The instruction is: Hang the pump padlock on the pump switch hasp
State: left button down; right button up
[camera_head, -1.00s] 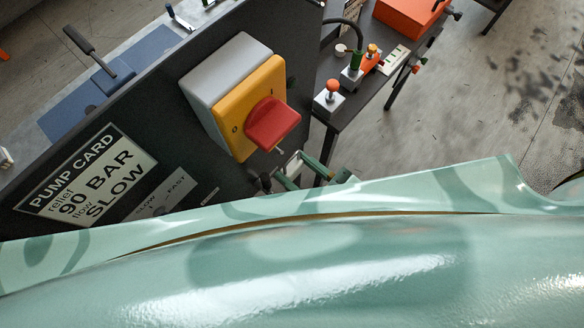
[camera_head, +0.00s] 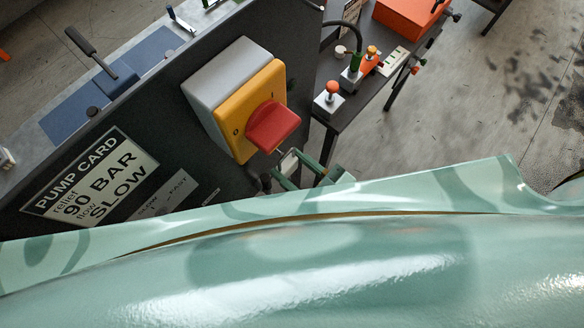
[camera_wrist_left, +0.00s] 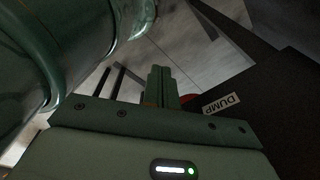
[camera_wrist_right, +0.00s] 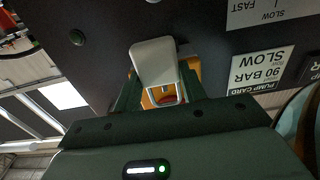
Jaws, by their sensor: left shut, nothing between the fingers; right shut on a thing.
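The pump switch (camera_head: 237,97) is a grey box with a yellow front and a red handle (camera_head: 272,126), on a dark panel. A small metal tab, perhaps the hasp (camera_head: 281,152), shows just below the handle. My right gripper (camera_head: 297,165) is shut on the pale padlock (camera_head: 289,161) just below the handle. In the right wrist view the padlock's light body (camera_wrist_right: 154,62) is between the fingers, its shackle (camera_wrist_right: 181,95) seen against the yellow and red switch. I cannot tell whether the shackle passes through the hasp. My left gripper (camera_wrist_left: 162,75) is shut and empty.
The pump card label (camera_head: 92,176) and a slow/fast plate (camera_head: 168,192) are on the panel left of the switch. A side table with small knobbed valves (camera_head: 328,98) and an orange box (camera_head: 408,18) stands behind. My teal arm fills the foreground.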

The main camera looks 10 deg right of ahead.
jog(key=shift+w+a, duration=0.15)
jog(key=shift+w, duration=0.05)
dwell(0.5)
jog(key=shift+w+a, duration=0.35)
jog(key=shift+w, duration=0.1)
jog(key=shift+w+f, duration=0.1)
jog(key=shift+f, duration=0.05)
dwell(0.4)
jog(key=shift+w+a+f, duration=0.2)
jog(key=shift+w+a, duration=0.05)
jog(key=shift+a, duration=0.1)
jog(key=shift+w+f+p, duration=0.15)
jog(key=shift+p, duration=0.2)
jog(key=shift+f, duration=0.2)
dwell(0.8)
